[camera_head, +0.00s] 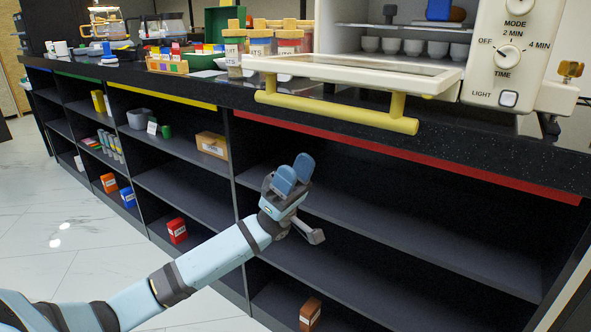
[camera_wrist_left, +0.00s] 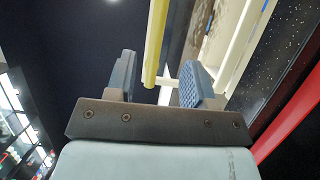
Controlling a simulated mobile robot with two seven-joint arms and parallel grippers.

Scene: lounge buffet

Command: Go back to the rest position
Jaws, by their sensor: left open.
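My left gripper (camera_head: 293,174) has blue finger pads and is at the end of my light blue arm, in front of the dark shelves and below the open oven door (camera_head: 350,70). It is open, with nothing between its fingers. In the left wrist view the open gripper (camera_wrist_left: 160,80) points up towards the yellow door handle (camera_wrist_left: 154,45), which shows beyond the gap between the fingers. In the head view the yellow handle (camera_head: 335,112) is above the gripper and apart from it. My right gripper is not in view.
The white oven (camera_head: 505,50) stands on the dark counter, its door jutting over the front edge. Jars (camera_head: 260,45) and a crate of coloured blocks (camera_head: 168,65) stand left of it. Shelves below hold a cardboard box (camera_head: 212,145), a red box (camera_head: 177,231) and a brown box (camera_head: 310,314).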

